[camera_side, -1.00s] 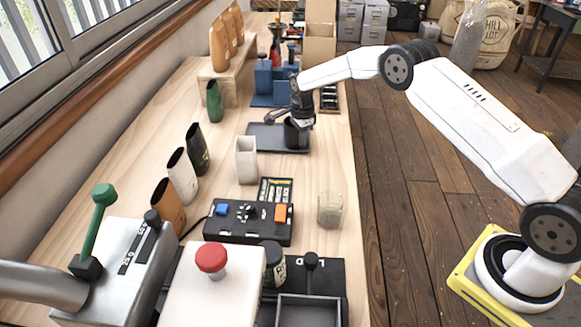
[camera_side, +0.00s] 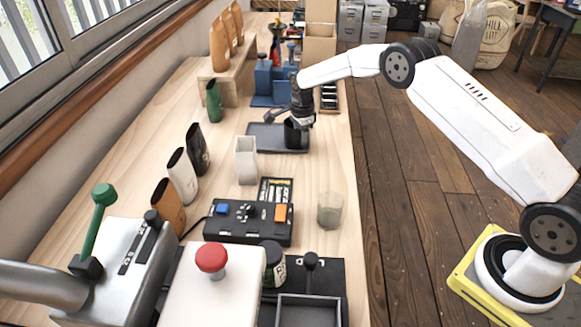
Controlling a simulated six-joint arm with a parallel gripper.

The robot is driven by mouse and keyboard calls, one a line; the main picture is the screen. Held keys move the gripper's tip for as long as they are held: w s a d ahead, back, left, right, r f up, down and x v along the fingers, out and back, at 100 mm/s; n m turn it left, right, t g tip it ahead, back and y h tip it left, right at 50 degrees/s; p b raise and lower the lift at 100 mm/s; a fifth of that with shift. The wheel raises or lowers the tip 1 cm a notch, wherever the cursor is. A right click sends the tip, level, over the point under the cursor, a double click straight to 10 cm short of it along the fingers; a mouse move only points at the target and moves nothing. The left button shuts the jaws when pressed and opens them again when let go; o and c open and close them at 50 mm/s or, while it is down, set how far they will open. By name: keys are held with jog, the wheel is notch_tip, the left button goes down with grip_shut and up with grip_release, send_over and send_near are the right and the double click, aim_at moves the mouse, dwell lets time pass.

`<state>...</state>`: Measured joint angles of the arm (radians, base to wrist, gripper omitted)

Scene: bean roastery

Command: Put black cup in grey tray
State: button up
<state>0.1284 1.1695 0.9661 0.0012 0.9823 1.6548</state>
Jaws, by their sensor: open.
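The black cup (camera_side: 294,134) stands upright on the right part of the dark grey tray (camera_side: 262,144), in the middle distance on the wooden bench. My gripper (camera_side: 299,119) is right above the cup, at its rim. It is open. The fingers are small and dark against the cup, so I cannot tell whether they touch it. The left part of the tray is bare.
A white square container (camera_side: 246,161) stands just in front of the tray. A black control box (camera_side: 247,222) and a clear glass (camera_side: 330,210) are nearer. Blue equipment (camera_side: 272,84) stands behind the tray. Several upright pouches (camera_side: 182,176) line the left.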

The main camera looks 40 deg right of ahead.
notch_tip(320, 180, up, 12)
jog(key=shift+s+f, duration=0.1)
jog(key=shift+f, duration=0.15)
dwell(0.3)
dwell(0.5)
jog(key=s+a+n+t, duration=0.1)
jog(key=s+a+n, duration=0.3)
jog(key=s+n, duration=0.6)
jog(key=s+a+n+t, duration=0.1)
jog(key=s+a+n, duration=0.2)
jog(key=s+n, duration=0.7)
jog(key=s, duration=1.2)
jog(key=shift+s+a+f, duration=0.15)
jog(key=shift+s+a, duration=0.05)
jog(key=shift+a, duration=0.2)
